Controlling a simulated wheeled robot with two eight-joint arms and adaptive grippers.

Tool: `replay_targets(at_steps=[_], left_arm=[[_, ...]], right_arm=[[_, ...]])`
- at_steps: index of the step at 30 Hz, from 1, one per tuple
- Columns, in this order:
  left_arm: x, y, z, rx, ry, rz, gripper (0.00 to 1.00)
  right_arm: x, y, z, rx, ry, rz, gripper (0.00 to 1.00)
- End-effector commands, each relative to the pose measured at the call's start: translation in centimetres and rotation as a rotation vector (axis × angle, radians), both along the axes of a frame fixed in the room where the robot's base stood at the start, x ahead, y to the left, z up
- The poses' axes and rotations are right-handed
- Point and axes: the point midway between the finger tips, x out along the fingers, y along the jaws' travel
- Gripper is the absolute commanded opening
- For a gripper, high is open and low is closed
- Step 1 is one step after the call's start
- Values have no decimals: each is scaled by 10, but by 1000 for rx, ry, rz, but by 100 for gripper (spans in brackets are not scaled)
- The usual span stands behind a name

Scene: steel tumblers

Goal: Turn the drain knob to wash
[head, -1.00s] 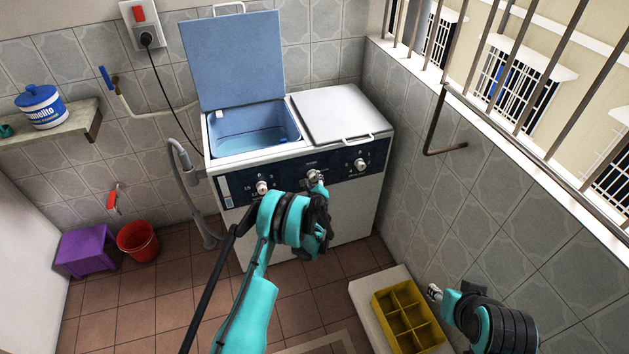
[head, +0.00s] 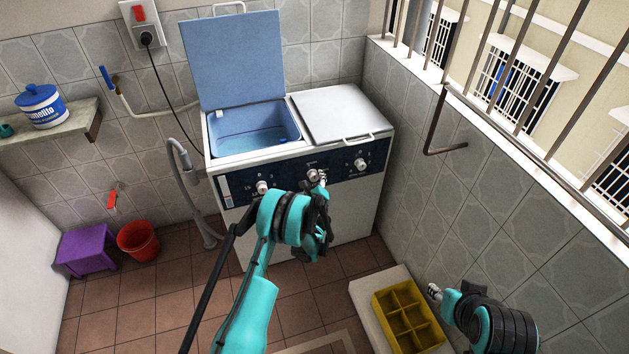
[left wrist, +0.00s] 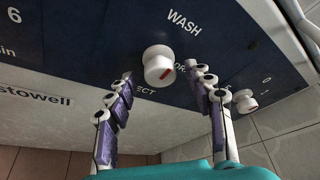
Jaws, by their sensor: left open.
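The middle knob (head: 312,175) is white and sits on the washer's dark blue control panel (head: 340,171). In the left wrist view the knob (left wrist: 157,62) has a red mark low on its face, and the word WASH is printed above it. Other lettering near it is partly hidden by my fingers. My left gripper (left wrist: 160,73) is open, with one fingertip on either side of the knob; I cannot tell if they touch it. In the head view my left gripper (head: 319,178) partly covers the knob. My right gripper (head: 434,292) is low at the right, away from the washer.
Other knobs sit left (head: 263,187) and right (head: 361,164) of the middle one. The blue tub lid (head: 235,60) stands open. A yellow divided crate (head: 440,337) lies near my right gripper. A red bucket (head: 138,241) and purple stool (head: 86,250) stand left.

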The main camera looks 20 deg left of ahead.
Motion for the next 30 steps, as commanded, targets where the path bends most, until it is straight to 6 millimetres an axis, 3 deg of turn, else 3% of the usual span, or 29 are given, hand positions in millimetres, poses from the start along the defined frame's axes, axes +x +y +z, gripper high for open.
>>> replay_targets(at_steps=[6, 12, 30], left_arm=[[-35, -12, 11, 1, 1, -1, 53], [-57, -19, 17, 1, 0, -1, 53], [-61, -20, 21, -7, 0, 3, 53]], right_arm=[[0, 0, 0, 0, 0, 0, 40], [0, 0, 0, 0, 0, 0, 40], [0, 0, 0, 0, 0, 0, 40]])
